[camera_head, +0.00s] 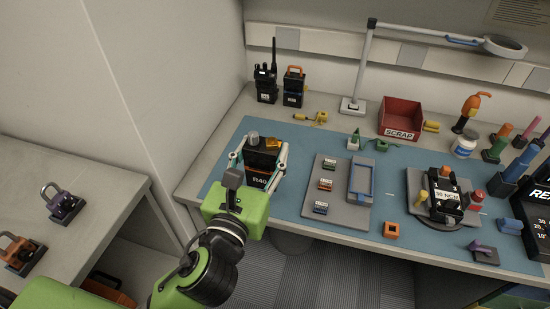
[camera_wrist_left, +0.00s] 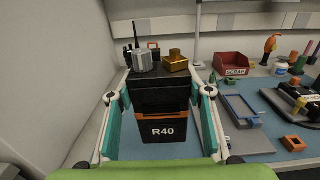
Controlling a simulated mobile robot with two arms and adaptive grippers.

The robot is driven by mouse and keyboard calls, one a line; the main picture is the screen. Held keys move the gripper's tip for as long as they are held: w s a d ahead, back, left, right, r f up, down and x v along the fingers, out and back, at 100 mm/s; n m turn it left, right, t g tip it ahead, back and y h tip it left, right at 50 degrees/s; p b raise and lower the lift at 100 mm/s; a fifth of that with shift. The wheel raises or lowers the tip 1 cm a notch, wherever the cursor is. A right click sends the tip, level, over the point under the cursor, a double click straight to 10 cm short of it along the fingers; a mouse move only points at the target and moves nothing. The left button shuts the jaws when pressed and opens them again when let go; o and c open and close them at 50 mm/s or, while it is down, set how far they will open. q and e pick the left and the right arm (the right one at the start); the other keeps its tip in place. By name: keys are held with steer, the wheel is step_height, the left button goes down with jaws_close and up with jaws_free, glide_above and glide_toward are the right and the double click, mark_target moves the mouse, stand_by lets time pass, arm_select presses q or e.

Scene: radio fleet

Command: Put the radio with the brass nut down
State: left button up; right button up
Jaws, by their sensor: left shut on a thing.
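The radio with the brass nut (camera_head: 262,161) is a black box with an orange stripe and the label R40. In the left wrist view (camera_wrist_left: 163,112) a brass-coloured nut (camera_wrist_left: 175,62) and a silver knob (camera_wrist_left: 143,61) stand on its top. My left gripper (camera_head: 261,150) is shut on the radio, with one teal-padded finger on each side. The radio is upright over the left part of the blue mat (camera_head: 225,180). My arm hides its bottom in the head view, so I cannot tell whether it touches the mat. My right gripper is not in view.
Behind stand a black radio with antenna (camera_head: 266,85) and an orange-handled one (camera_head: 294,88). Right of the held radio lies a grey tray (camera_head: 340,212) with small labelled parts. A red SCRAP bin (camera_head: 402,115) and lamp (camera_head: 354,105) stand at the back. Mat around the held radio is mostly bare.

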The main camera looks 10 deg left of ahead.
arm_select(q)
steer(key=w+a+f, duration=0.1)
steer(key=w+f, duration=0.2)
steer(key=f, duration=0.1)
steer(key=w+a+f+b, duration=0.1)
steer(key=w+f, duration=0.3)
steer(key=w+a+f+b, duration=0.1)
steer(key=w+f, duration=0.3)
steer(key=shift+a, duration=0.4)
steer(key=shift+f, duration=0.1)
steer(key=o, duration=1.4)
steer(key=shift+c, duration=0.2)
